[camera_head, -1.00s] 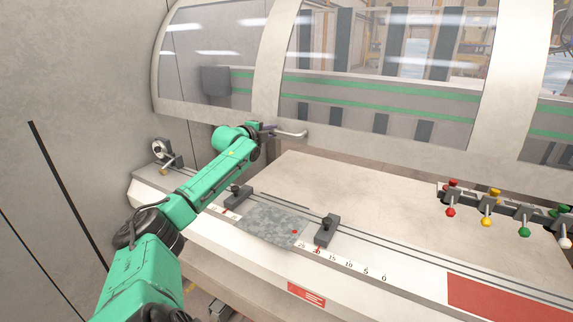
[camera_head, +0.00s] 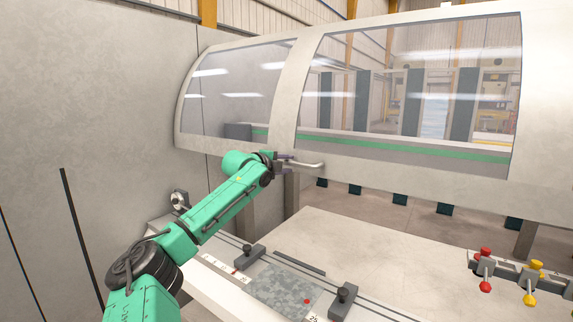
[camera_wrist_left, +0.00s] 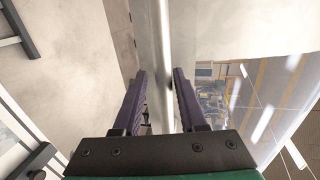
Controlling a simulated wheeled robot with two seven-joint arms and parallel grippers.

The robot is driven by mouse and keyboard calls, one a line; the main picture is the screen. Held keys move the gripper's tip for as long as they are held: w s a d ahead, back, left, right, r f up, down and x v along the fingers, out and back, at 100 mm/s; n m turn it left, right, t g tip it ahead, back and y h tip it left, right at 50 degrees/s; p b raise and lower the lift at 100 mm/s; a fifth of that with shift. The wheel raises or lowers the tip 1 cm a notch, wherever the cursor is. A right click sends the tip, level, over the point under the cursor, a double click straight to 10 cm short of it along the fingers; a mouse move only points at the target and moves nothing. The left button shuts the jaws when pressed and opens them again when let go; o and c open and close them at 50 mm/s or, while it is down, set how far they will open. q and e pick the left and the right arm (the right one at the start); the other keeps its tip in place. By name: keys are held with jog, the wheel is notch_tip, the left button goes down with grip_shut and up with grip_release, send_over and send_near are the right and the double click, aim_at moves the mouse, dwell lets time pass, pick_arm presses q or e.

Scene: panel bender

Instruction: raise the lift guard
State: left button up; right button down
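The lift guard (camera_head: 400,165) is a pale curved frame with clear windows, in the upper part of the head view. Its lower edge stands above the machine bed, with a gap beneath. A light bar handle (camera_head: 308,164) sticks out at its lower left edge. My left gripper (camera_head: 284,158) is at the left end of this handle. In the left wrist view, the purple fingers of the left gripper (camera_wrist_left: 160,95) lie on both sides of the pale handle bar (camera_wrist_left: 163,40) and appear closed on it. My right gripper is not in view.
Below the guard is the machine bed (camera_head: 350,245) with a grey metal sheet (camera_head: 278,288) between black clamps. Red and yellow knobs (camera_head: 510,270) stand at the right. A grey wall panel (camera_head: 90,110) is close on the left. A round gauge-like part (camera_head: 180,200) sits behind my arm.

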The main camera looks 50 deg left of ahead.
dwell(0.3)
pick_arm(q)
jog(key=shift+s+b, duration=0.1)
jog(key=shift+b, duration=0.35)
jog(key=b+v, duration=1.1)
jog(key=v, duration=0.3)
jog(key=shift+d, duration=0.1)
